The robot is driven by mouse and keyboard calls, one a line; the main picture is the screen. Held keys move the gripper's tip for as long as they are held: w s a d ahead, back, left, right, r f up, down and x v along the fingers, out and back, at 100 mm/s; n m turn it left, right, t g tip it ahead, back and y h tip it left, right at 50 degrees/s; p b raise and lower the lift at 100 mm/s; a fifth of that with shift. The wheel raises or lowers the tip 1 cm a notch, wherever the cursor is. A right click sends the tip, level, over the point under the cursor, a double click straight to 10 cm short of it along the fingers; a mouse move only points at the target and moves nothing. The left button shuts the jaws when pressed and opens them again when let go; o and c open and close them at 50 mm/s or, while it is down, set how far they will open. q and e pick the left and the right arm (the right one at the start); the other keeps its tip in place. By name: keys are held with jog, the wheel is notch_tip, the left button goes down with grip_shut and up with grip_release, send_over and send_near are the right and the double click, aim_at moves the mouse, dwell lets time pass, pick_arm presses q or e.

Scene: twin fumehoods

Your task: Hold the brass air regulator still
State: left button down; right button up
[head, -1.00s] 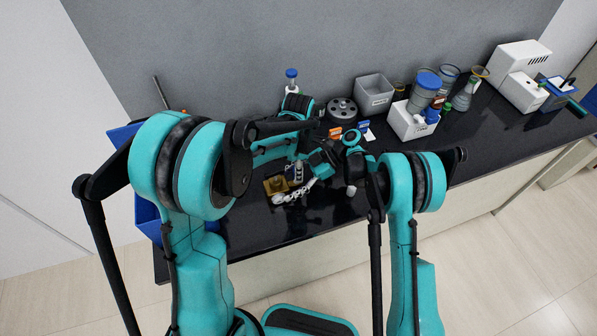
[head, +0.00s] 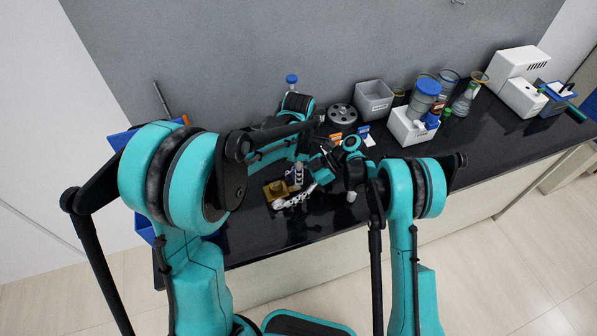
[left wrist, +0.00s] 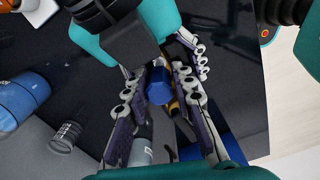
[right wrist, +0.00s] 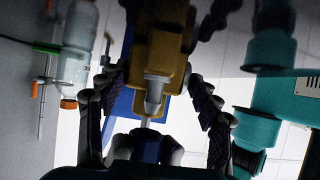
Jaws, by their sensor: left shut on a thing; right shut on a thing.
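The brass air regulator (right wrist: 165,55) fills the middle of the right wrist view, with a silver nozzle pointing toward the camera. My right gripper (right wrist: 158,85) has its fingers on both sides of its lower part and is shut on it. In the head view the brass regulator (head: 272,192) is low over the black bench, beside silver finger links. My left gripper (left wrist: 158,95) is shut around a blue hexagonal part (left wrist: 158,88), with a strip of brass beside it. Exact contact there is partly hidden by the fingers. The two grippers are close together.
The black bench (head: 300,228) is clear toward its front edge. Behind the grippers are a dark round rotor (head: 341,114) and a grey bin (head: 374,99). Beakers and a white instrument (head: 520,75) stand to the right. A blue container (head: 120,137) is partly hidden behind my left arm.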

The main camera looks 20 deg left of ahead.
pick_arm(q)
jog(key=shift+r, duration=3.5)
pick_arm(e)
jog(key=o, duration=0.6)
jog(key=shift+r, duration=0.15)
jog(key=shift+r, duration=0.6)
jog(key=o, duration=0.6)
